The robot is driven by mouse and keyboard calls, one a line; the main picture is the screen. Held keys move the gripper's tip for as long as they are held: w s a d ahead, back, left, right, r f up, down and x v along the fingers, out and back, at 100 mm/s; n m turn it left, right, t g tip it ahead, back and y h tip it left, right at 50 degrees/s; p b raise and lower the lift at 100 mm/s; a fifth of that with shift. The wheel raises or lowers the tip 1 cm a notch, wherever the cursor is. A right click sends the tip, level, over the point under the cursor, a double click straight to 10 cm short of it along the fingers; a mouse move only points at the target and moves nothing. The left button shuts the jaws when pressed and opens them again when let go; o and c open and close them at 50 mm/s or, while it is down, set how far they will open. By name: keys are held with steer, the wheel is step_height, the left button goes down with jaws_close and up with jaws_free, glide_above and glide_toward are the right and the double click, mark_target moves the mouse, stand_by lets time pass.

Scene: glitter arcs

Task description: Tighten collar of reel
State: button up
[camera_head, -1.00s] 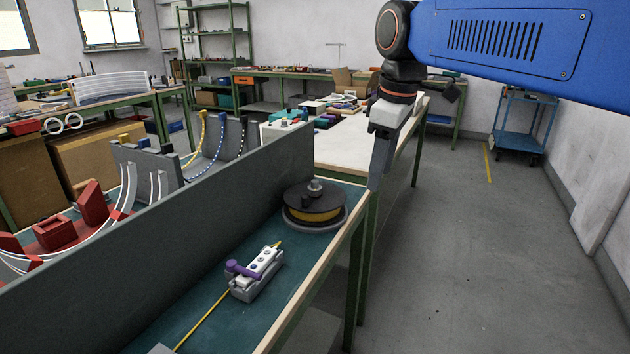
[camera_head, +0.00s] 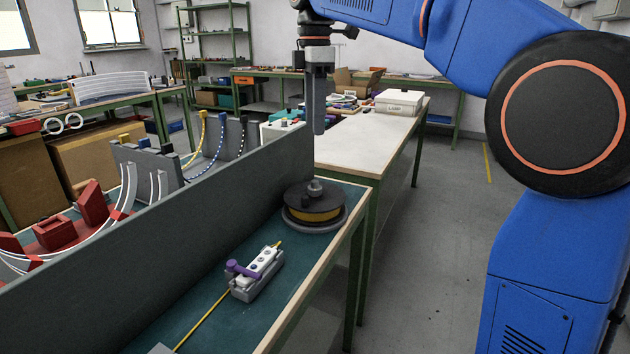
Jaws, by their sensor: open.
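The reel (camera_head: 314,206) is a dark round spool wound with yellow cord, lying flat on a grey round base at the far end of the green-topped bench (camera_head: 215,299). Its collar (camera_head: 315,187) is the small grey knob standing up at the reel's centre. My gripper (camera_head: 319,130) points straight down above the collar, clear of it, with a gap between. From this side the fingers overlap, so the space between them is hidden. They hold nothing that I can see.
A grey upright panel (camera_head: 170,230) runs along the bench's left side, close to the reel. A white clamp block with a purple lever (camera_head: 255,272) sits nearer, with yellow cord (camera_head: 203,319) running from it. A white-topped table (camera_head: 365,150) stands behind.

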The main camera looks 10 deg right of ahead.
mark_target(315, 187)
step_height(315, 187, down, 16)
steer(key=shift+r, duration=0.1)
stand_by(0.5)
steer(key=c, duration=1.1)
